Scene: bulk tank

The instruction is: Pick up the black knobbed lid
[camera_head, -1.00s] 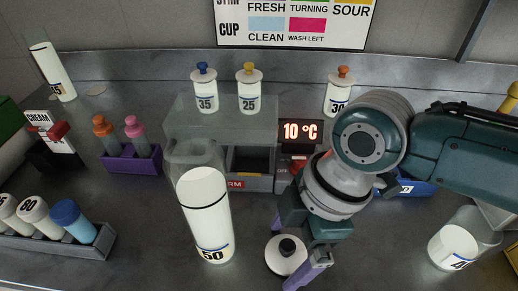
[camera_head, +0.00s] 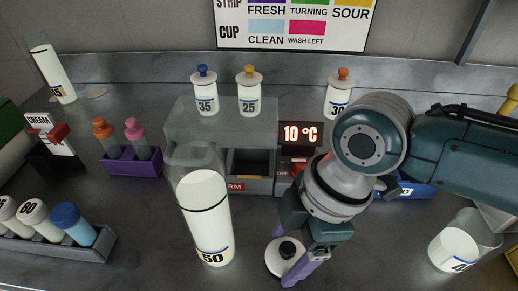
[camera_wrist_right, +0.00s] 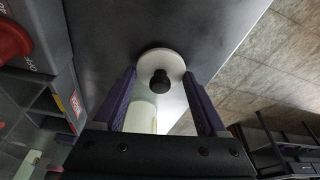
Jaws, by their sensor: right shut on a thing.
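The black knobbed lid is a white disc (camera_head: 272,262) with a black knob (camera_head: 287,249), low in the middle of the head view. It also shows in the right wrist view as a white disc (camera_wrist_right: 146,64) with its knob (camera_wrist_right: 160,80) towards the camera. My right gripper (camera_head: 283,257) is over the lid, its purple fingers on either side, shut on it. Whether the lid is clear of the counter cannot be told. My left gripper is not in view.
A tall bottle marked 50 (camera_head: 210,225) stands just left of the lid. A glass jar (camera_head: 455,247) stands to the right. Behind are a grey unit (camera_head: 222,125) bearing two bottles and a 10 °C display (camera_head: 301,134). A purple rack (camera_head: 134,164) and a grey rack (camera_head: 60,248) are at left.

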